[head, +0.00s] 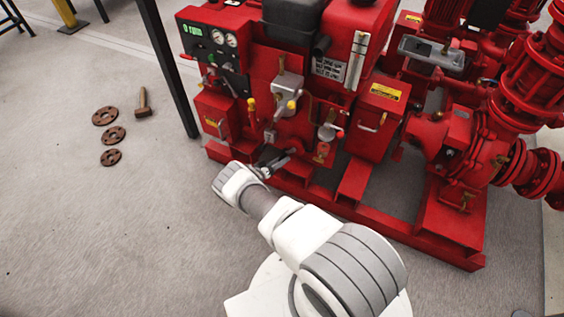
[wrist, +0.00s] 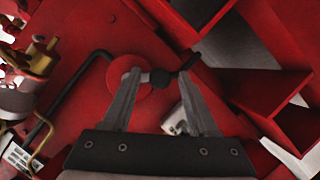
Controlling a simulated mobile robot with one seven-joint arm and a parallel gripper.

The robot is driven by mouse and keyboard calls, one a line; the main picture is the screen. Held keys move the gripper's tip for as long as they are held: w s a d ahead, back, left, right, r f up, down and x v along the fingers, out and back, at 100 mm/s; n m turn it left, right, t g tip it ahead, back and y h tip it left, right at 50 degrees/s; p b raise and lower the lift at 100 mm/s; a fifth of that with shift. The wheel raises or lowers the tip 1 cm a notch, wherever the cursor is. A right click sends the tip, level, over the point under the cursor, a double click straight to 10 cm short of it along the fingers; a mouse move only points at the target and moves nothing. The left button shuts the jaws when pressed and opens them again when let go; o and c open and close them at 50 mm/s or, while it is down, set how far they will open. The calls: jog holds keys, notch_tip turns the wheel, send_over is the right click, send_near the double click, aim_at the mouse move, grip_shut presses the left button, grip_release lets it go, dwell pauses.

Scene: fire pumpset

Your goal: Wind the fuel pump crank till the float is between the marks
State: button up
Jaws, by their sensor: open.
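My gripper (head: 272,160) is low in front of the red pumpset (head: 300,75) in the head view. In the wrist view my gripper (wrist: 159,78) has its fingers spread, on either side of a small dark knob (wrist: 160,78). The knob is in line with a round red disc (wrist: 118,76) and a short black bent lever (wrist: 190,62); this looks like the crank, but I cannot be sure. Contact with the fingers cannot be told. A pale upright sight gauge (head: 355,58) is on the red tank; its float and marks are too small to make out.
A control panel (head: 210,45) is at the upper left of the pumpset. Yellow-tipped levers (head: 292,104) and a red base frame (head: 350,205) are close to my arm. Red pump pipes (head: 510,110) stand at right. Rusty flanges (head: 113,135) and a mallet (head: 143,102) lie on the left floor.

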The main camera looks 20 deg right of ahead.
jog(key=shift+x, duration=0.85)
grip_shut()
